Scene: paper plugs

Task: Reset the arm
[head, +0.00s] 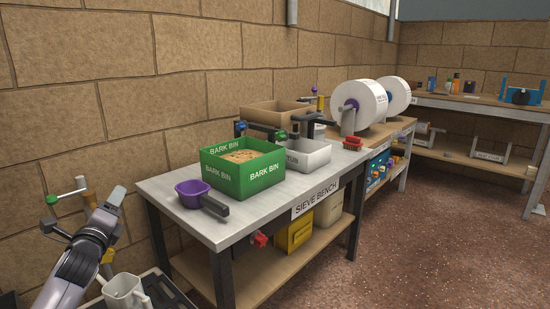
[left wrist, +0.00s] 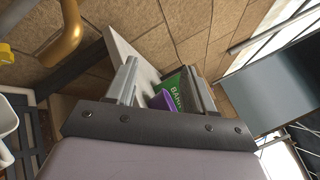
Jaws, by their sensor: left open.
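My left gripper (head: 112,202) is raised at the lower left in the head view, left of the sieve bench (head: 240,235) and apart from it. In the left wrist view its two fingers (left wrist: 163,82) stand apart with nothing held between them. The green bark bin (left wrist: 177,88) and a purple shape (left wrist: 158,101) show in the background beyond the fingers. My right gripper is in neither view.
The green bark bin (head: 265,176) stands on the bench, with a purple scoop (head: 195,192) at its left and a pale tub (head: 312,157) behind it. A white jug (head: 124,292) stands below my left arm. Floor at right is clear.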

